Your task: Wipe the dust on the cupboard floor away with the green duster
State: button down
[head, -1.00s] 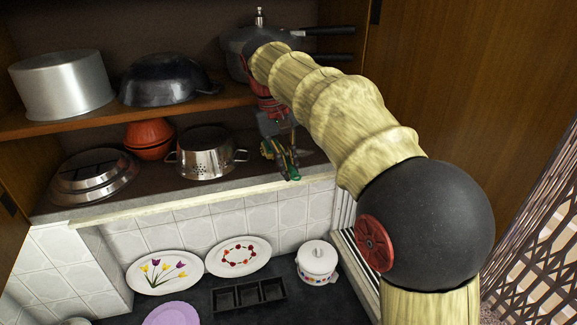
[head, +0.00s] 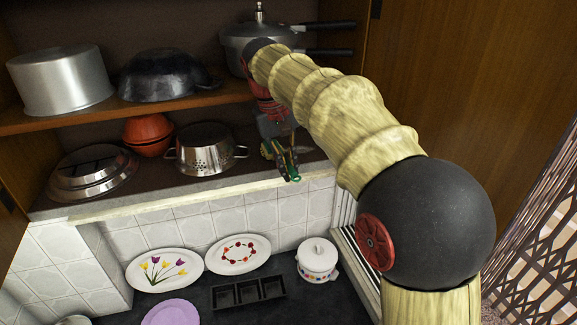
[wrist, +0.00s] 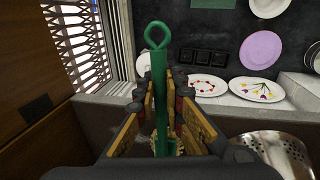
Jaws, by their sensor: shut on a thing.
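My gripper (head: 284,160) is shut on the green duster (head: 291,170) in the lower compartment of the cupboard, near its front right part. In the wrist view the duster's green handle (wrist: 158,85), with a ring at its end, stands between the two jaws (wrist: 166,105). The duster's lower end is mostly hidden by the jaws, and I cannot tell whether it touches the floor. The bare brown cupboard floor (head: 150,186) shows further left. I cannot clearly make out dust; my arm and gripper hide part of the floor at the right.
A steel perforated pot (head: 205,155) stands left of my gripper, with orange bowls (head: 148,138) and a metal lidded dish (head: 92,175) beyond. The shelf above (head: 215,99) bears a pressure cooker (head: 240,45) and pots. Plates (head: 238,254) stand below the cupboard's front ledge.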

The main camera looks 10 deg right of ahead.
jog(key=shift+d+f, duration=0.1)
jog(key=w+d, duration=0.1)
jog(key=d, duration=0.5)
jog(key=shift+w+d+p, duration=0.2)
jog(key=shift+d+p, duration=0.2)
jog(key=shift+p, duration=0.05)
dwell(0.4)
jog(key=shift+w+d, duration=0.65)
jog(key=shift+d, duration=2.65)
jog(key=shift+s+a+f, duration=0.1)
jog(key=shift+s+a, duration=0.35)
jog(key=shift+a, duration=1.8)
jog(key=shift+s+a+r, duration=0.1)
jog(key=shift+s+a, duration=0.4)
jog(key=shift+a, duration=1.8)
jog(key=shift+s+a+f, duration=0.1)
jog(key=shift+s+a, duration=0.35)
jog(key=shift+a, duration=1.8)
